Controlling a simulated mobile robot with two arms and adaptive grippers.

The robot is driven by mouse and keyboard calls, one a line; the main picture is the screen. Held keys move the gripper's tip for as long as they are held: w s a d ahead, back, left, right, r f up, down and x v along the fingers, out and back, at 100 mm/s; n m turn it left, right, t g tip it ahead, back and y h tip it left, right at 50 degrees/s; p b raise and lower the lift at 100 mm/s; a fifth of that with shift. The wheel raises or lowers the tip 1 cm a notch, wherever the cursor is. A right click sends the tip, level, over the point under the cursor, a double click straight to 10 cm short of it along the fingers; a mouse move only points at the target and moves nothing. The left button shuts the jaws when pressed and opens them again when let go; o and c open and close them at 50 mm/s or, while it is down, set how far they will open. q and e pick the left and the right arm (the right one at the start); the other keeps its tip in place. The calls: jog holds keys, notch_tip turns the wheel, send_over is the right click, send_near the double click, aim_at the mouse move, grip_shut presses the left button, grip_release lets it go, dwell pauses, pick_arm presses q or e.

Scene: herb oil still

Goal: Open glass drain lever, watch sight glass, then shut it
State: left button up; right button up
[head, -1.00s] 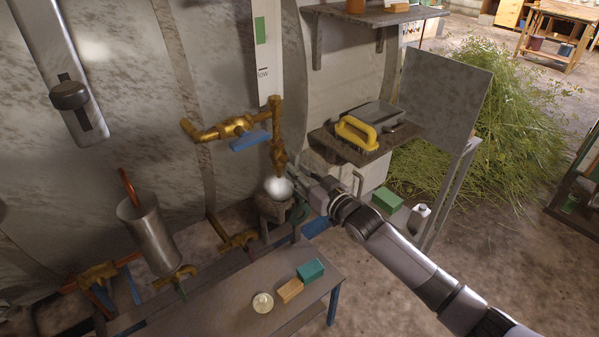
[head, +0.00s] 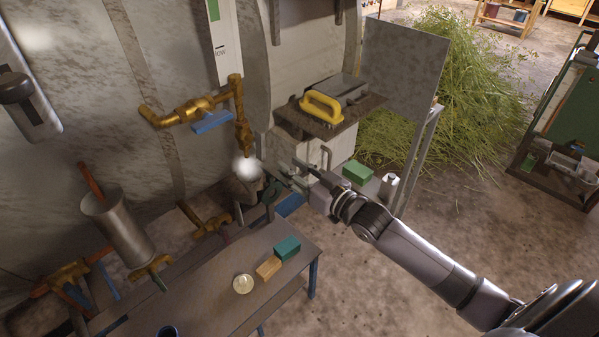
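The sight glass strip (head: 222,48), white with a green patch and a "LOW" mark, is at the top centre-left. Below it a brass valve (head: 190,110) has a blue lever (head: 212,122), lying along its pipe. A brass spout (head: 241,130) hangs from its right end, with a white puff (head: 247,168) below, over a grey cup-like vessel (head: 246,188). My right gripper (head: 280,170) is just right of the puff, its fingers apart and apparently empty, not touching the blue lever. My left gripper is out of view. I cannot tell which lever is the glass drain's.
A low bench (head: 215,275) in front holds a teal block (head: 287,248), a tan block (head: 268,268) and a round pale dish (head: 243,284). A shelf with a yellow-handled brush (head: 321,106) stands behind my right arm.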

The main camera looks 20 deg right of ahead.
aim_at(259, 145)
jog(key=shift+v, duration=1.1)
jog(key=shift+c, duration=0.2)
dwell(0.4)
